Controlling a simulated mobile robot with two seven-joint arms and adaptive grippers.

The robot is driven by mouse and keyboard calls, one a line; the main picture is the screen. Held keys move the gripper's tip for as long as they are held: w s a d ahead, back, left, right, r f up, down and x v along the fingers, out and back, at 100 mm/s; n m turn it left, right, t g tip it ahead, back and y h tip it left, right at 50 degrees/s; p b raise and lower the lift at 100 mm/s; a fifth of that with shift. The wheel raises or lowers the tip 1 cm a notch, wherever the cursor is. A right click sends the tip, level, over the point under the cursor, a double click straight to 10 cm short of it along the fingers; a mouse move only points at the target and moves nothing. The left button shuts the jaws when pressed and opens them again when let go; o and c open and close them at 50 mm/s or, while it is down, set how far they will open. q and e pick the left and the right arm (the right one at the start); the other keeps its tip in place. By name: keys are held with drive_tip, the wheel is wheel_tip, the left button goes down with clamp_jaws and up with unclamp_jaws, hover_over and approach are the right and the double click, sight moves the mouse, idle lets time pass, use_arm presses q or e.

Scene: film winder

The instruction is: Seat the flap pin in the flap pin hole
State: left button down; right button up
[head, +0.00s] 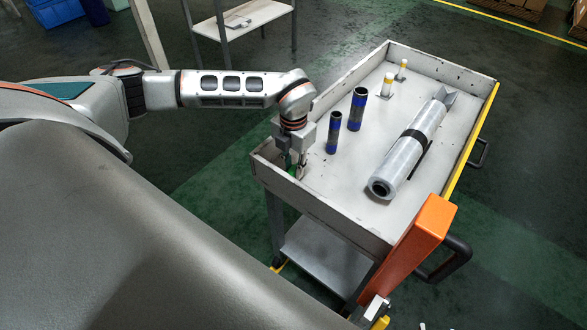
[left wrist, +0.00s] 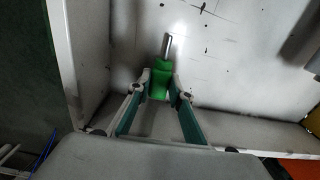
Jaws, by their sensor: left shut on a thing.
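My left gripper (head: 291,166) reaches down into the near left corner of the white tray of a cart. It is shut on a green-handled pin, which I take to be the flap pin (left wrist: 160,82). In the left wrist view its bare metal shaft (left wrist: 167,46) points away from the gripper (left wrist: 160,92), over the tray floor. In the head view the fingers mostly hide the pin. I cannot make out the flap pin hole in either view. My right gripper is not in view.
The tray has a raised rim (head: 320,208). Two dark blue cylinders (head: 356,108) stand in it, beside a lying silver roll (head: 410,150) with a black band. An orange block (head: 420,240) is at the near right corner.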

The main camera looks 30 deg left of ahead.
sight(293, 169)
use_arm(q)
wheel_tip(293, 169, up, 20)
drive_tip(key=shift+f+p, duration=0.2)
drive_tip(key=shift+p, duration=0.15)
idle(0.4)
drive_tip(key=c, duration=2.4)
unclamp_jaws()
drive_tip(key=shift+c, duration=0.2)
clamp_jaws()
